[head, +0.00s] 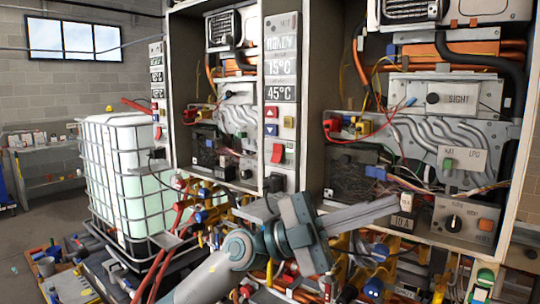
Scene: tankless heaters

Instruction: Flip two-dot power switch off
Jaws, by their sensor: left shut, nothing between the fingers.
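My left gripper (388,207) reaches in from the bottom, its shut fingers pointing right, in front of the lower part of the right heater cabinet. Its fingertips appear close to the small "10 A" label (402,224). Nothing is held. A red rocker switch (277,153) is on the narrow control panel (281,60) between the cabinets, below the red and blue arrow buttons. A green switch (448,164) is on the NAT/LPG plate at the right. I cannot make out two dots on either switch. My right gripper is not in view.
Valves and coloured fittings crowd the area below. A white caged tank (125,180) stands left, with a shelf (50,165) behind it. Free floor shows at far left.

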